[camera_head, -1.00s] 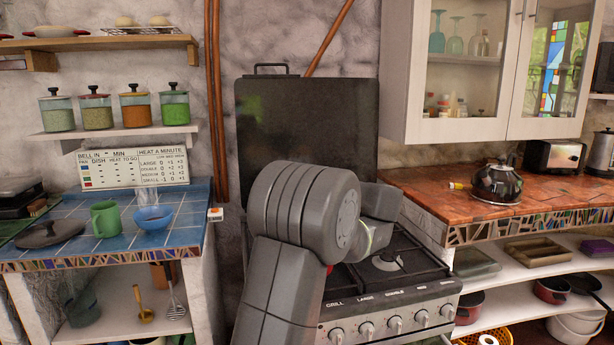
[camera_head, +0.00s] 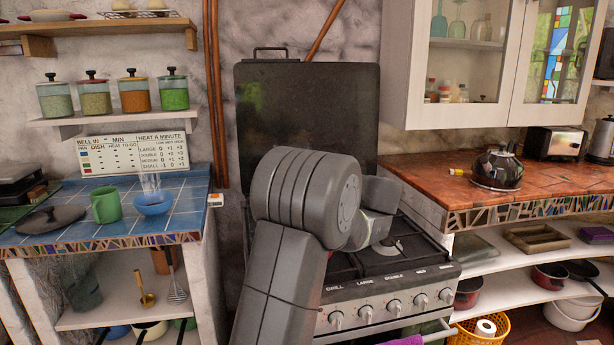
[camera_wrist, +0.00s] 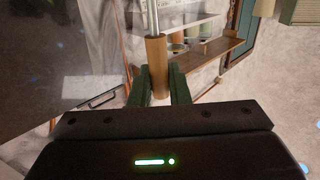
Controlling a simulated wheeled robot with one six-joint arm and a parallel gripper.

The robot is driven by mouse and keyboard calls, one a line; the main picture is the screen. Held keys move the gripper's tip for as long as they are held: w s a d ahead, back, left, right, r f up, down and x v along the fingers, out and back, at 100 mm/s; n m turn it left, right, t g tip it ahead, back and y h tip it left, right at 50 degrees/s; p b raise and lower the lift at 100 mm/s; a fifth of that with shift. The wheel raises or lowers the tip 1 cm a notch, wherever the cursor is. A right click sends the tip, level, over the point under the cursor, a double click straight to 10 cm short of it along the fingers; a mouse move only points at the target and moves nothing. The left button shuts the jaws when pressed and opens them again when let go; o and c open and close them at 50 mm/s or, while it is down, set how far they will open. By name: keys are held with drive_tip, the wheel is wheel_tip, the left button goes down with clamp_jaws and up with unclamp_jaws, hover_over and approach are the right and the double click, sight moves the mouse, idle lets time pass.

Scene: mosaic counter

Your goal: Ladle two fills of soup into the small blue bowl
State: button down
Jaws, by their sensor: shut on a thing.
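The small blue bowl (camera_head: 153,204) stands upright on the blue tiled counter at the left in the head view, with faint pale wisps above it. In the wrist view my gripper (camera_wrist: 159,84) is shut on the brown wooden handle (camera_wrist: 157,58) of a tool with a thin metal shaft. The tool's far end is out of frame, so I cannot tell if it is the ladle. In the head view my arm hides the gripper and the held tool. My arm is in front of the stove, to the right of the bowl. No soup is clearly visible.
A green mug (camera_head: 106,205) and a dark lid (camera_head: 50,220) are beside the bowl. The stove (camera_head: 390,290) has a raised dark cover (camera_head: 300,115) behind it. A kettle (camera_head: 497,170) stands on the right counter.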

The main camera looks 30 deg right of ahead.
wheel_tip(320, 180, up, 12)
drive_tip(key=p, duration=1.2)
drive_tip(key=shift+w, duration=0.1)
idle(0.6)
drive_tip(key=w+a+r+n+g+y+p, duration=0.15)
drive_tip(key=w+a+p, duration=0.35)
drive_tip(key=w, duration=0.6)
drive_tip(key=w+a+n+g+y+p, duration=0.2)
drive_tip(key=w+a+y+p, duration=0.15)
drive_tip(key=w, duration=0.75)
drive_tip(key=w+a+g+p, duration=0.1)
drive_tip(key=w+a+p, duration=0.1)
drive_tip(key=w+a, duration=0.2)
drive_tip(key=w+a+f+n+y+p, duration=0.1)
drive_tip(key=w+a+p, duration=0.2)
drive_tip(key=a, duration=0.8)
drive_tip(key=w+a+f+n+g+y+p, duration=0.1)
drive_tip(key=w+a+p, duration=0.2)
drive_tip(key=w+a, duration=0.4)
drive_tip(key=shift+w+a+g, duration=0.15)
drive_tip(key=shift+a+g, duration=0.2)
drive_tip(key=shift+a, duration=0.4)
drive_tip(key=shift+n, duration=0.35)
